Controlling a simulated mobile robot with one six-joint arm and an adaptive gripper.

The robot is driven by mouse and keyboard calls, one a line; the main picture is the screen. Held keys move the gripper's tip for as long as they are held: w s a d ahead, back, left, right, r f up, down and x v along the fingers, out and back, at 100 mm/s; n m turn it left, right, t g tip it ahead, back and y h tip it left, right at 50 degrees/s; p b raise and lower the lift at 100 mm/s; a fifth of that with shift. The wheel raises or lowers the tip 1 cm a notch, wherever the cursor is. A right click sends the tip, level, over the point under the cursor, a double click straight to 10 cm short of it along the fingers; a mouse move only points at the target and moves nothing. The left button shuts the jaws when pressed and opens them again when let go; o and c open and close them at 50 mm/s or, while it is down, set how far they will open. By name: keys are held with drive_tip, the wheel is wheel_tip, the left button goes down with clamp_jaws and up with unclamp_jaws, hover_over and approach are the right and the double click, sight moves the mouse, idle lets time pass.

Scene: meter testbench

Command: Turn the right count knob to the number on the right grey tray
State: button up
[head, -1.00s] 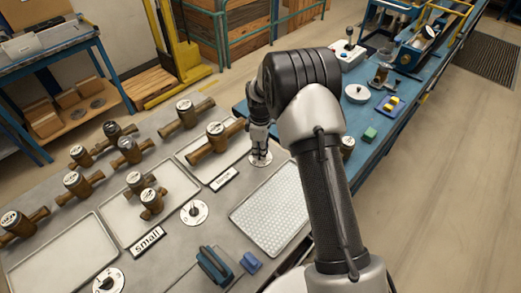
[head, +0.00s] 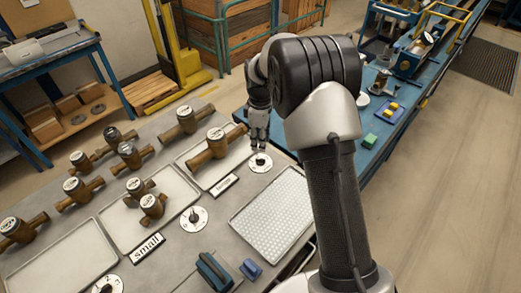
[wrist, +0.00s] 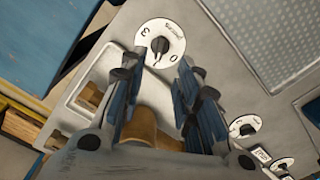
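The right count dial, a white disc with a dark knob (head: 260,162), sits on the bench by the front right corner of the right grey tray (head: 232,177). The dial also shows in the wrist view (wrist: 174,28), with a 3 and a 0 readable; the knob's exact setting is unclear. One brass meter (head: 210,150) clearly lies on this tray. My gripper (head: 260,146) is just behind the dial in the head view. In the wrist view its fingers (wrist: 158,72) are apart with nothing between the tips, and the dial shows beyond them.
A label plate (head: 223,186) stands before the right tray. The middle dial (head: 194,218) and left dial (head: 108,286) sit on the same bench. Several meters stand on and behind the trays.

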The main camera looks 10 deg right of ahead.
drive_tip(key=shift+r, duration=1.75)
drive_tip(key=s+r+m+t, duration=0.2)
drive_tip(key=s+r+m, duration=0.5)
drive_tip(key=s+r, duration=1)
drive_tip(key=s+f+m+t+b, duration=0.1)
drive_tip(key=s+m, duration=0.4)
drive_tip(key=s, duration=1.3)
drive_tip(key=shift+m+t+b, duration=0.3)
drive_tip(key=shift+m+t, duration=0.1)
drive_tip(key=shift+t, duration=0.4)
drive_tip(key=shift+f, duration=0.1)
